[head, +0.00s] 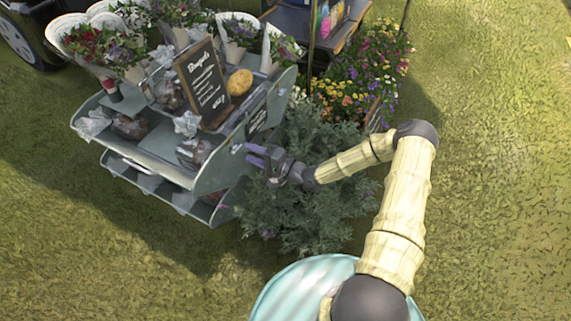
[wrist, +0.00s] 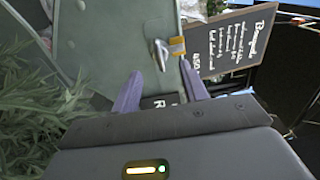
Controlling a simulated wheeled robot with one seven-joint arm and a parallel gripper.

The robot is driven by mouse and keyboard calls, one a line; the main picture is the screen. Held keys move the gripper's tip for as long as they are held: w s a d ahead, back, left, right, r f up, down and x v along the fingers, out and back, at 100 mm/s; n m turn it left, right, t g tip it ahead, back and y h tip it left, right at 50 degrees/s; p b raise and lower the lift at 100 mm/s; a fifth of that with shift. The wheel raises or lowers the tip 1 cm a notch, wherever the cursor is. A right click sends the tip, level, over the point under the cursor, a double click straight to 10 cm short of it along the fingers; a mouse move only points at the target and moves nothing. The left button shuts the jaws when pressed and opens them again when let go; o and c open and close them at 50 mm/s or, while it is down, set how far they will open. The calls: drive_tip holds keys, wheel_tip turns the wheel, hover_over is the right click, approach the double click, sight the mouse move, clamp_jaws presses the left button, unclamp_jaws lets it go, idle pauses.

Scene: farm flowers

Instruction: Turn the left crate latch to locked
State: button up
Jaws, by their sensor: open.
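A small metal latch lever (wrist: 161,53) sits on a grey-green side panel (wrist: 95,40) in the wrist view. A yellow-orange piece (wrist: 177,47) is beside it at the panel's edge. My gripper (wrist: 160,88) has two purple fingers spread apart with nothing between them. The lever shows beyond the fingertips, between their lines and apart from them. In the head view my gripper (head: 247,154) is close to the right end of the grey-green flower stand (head: 160,145). I cannot make out the latch in the head view.
A chalkboard sign (wrist: 235,38) stands right of the latch; the head view shows it on the stand (head: 203,83). Leafy foliage (wrist: 30,95) fills the wrist view's left side. A bushy plant (head: 310,205) is under my forearm. Open grass (head: 490,180) lies to the right.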

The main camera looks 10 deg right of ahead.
drive_tip(key=p+v, duration=0.3)
drive_tip(key=v, duration=1)
drive_tip(key=shift+d, duration=0.1)
